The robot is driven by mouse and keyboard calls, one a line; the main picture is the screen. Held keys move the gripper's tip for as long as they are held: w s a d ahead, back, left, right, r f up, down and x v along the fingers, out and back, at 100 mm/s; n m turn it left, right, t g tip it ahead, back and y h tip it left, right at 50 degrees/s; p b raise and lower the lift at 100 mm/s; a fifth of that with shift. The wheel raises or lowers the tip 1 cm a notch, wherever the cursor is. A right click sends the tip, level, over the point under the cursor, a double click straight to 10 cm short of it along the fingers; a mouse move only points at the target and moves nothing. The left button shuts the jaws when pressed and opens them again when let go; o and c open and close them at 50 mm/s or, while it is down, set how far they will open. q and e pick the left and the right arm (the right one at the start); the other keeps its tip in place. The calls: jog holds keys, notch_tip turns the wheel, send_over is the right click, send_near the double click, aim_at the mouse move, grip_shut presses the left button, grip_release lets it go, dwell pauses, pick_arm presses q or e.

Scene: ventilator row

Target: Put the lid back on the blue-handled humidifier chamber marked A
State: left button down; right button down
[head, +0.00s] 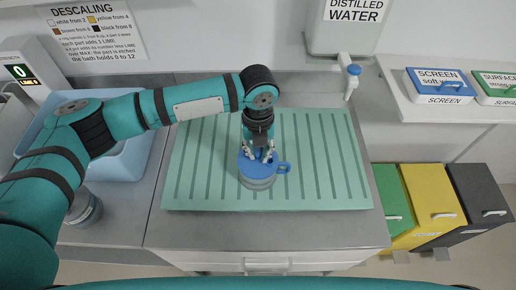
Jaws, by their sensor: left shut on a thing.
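The blue-handled humidifier chamber (258,183) stands upright on the green ribbed mat, with a grey body and its blue handle (284,168) pointing right. No letter on it can be read. A blue lid (245,164) shows at its top, under the fingers. My left gripper (259,157) points down from above and is shut on the lid. The fingers hide the lid's middle, and I cannot tell whether it is fully seated. My right gripper is not in view.
The green mat (330,185) is otherwise clear. A light-blue basin (125,163) and another grey vessel (88,213) are at left, partly behind my arm. A distilled water tank (340,35) with a tap (352,82) hangs behind. Bins (432,200) stand at right.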

pick_arm(q)
jog(key=shift+p, duration=0.35)
dwell(0.4)
dwell(0.6)
jog(key=shift+f+p, duration=0.15)
jog(key=shift+p, duration=0.4)
dwell(0.5)
dwell(0.4)
jog(key=c, duration=0.7)
grip_release()
jog(key=shift+c, duration=0.2)
